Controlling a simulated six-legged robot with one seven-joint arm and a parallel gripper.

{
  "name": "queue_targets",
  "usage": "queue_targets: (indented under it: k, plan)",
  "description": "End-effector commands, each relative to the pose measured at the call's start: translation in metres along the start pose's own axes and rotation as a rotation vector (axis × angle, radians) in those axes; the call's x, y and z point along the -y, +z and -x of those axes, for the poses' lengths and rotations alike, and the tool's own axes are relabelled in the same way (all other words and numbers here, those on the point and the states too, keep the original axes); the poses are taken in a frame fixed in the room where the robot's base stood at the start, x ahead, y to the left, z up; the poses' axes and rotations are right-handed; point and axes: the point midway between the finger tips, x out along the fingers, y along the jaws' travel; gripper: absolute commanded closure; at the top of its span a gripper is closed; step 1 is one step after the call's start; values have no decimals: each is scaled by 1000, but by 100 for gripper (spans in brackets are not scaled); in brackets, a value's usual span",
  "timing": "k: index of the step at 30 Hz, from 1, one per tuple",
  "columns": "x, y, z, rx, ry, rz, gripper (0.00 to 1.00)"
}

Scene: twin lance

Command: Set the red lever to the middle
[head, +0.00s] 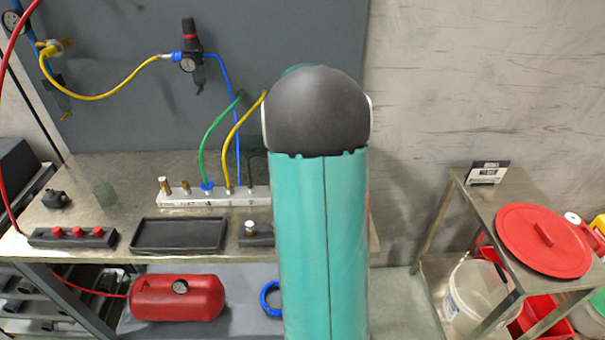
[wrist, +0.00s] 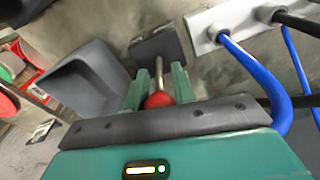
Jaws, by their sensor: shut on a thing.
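The red lever shows in the wrist view as a round red knob (wrist: 158,99) on a thin metal stem. The stem runs from the knob toward a dark block (wrist: 150,47) on the grey bench top. My gripper (wrist: 157,82) has its two green fingers on either side of the knob and is shut on it. The fingers hide part of the knob's sides. In the head view, my arm stands in front of this spot and hides the lever and the gripper.
In the wrist view, a grey open bin (wrist: 88,78) stands left of the lever. A pale manifold (wrist: 238,22) with blue hoses (wrist: 245,70) is at right. In the head view, a black tray (head: 192,235) lies on the bench and a red lid (head: 520,255) on a side table.

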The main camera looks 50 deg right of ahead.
Motion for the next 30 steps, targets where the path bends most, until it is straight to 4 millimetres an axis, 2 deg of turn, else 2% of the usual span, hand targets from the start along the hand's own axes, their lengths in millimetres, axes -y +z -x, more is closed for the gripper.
queue_targets:
  k: [5,6,9,20,25,30]
  plan:
    - [0,0,0,1,-1,-1,100]
    - [0,0,0,1,-1,-1,70]
    - [0,0,0,1,-1,-1,54]
    - [0,0,5,-1,-2,0,54]
    - [0,-1,30,-3,-2,0,54]
    - [0,-1,68,-5,-3,0,54]
